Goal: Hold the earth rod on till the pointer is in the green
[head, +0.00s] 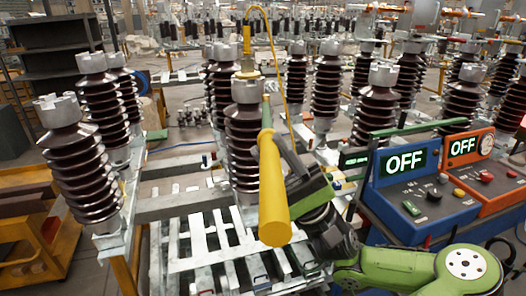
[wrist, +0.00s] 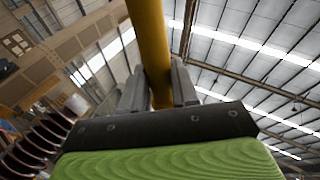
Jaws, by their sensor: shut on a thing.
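My gripper (wrist: 160,84) is shut on the yellow earth rod (head: 273,190); in the wrist view the rod (wrist: 150,40) passes between the two grey fingers. In the head view the rod's thick end points towards me and its thin end rises towards the cap of the middle brown insulator (head: 246,125). A brass and yellow fitting (head: 247,48) stands over that cap, with a yellow cable looping from it. I cannot tell whether rod or fitting touches the cap. A round dial (head: 487,145) is on the orange box; its pointer is too small to read.
A blue box (head: 418,195) and the orange box (head: 488,180) at the right both show OFF. Several ribbed insulators stand left, behind and right on pale metal frames (head: 215,240). An orange trolley (head: 40,235) is at the left edge.

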